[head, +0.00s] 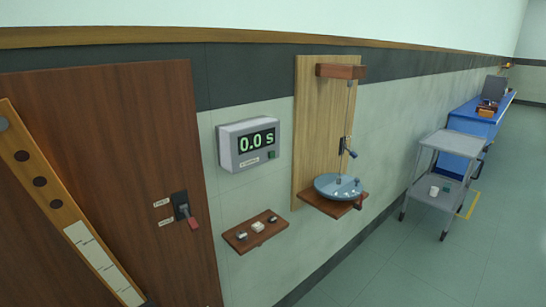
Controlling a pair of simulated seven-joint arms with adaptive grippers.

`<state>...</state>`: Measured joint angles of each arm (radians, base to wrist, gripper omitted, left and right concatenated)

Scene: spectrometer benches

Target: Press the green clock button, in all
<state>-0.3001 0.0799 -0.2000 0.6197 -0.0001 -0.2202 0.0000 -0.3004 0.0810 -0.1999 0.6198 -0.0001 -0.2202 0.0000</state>
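A grey clock box (228,152) is fixed to the tiled wall, left of centre in the head view. Its dark display (256,141) reads 0.0 s in green digits. A small green button (272,155) sits on the box's front, below the right end of the display. A small pale label (249,161) is to the button's left. Neither of my grippers is in view, and nothing touches the button or covers it.
Below the clock, a small wooden shelf (240,242) holds small pieces. A brown panel with a red-handled switch (191,217) is left. Right are a wooden board (311,120) with a hanging blue disc (338,188), a grey trolley (450,143) and a blue bench (468,123). The right floor is mostly clear.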

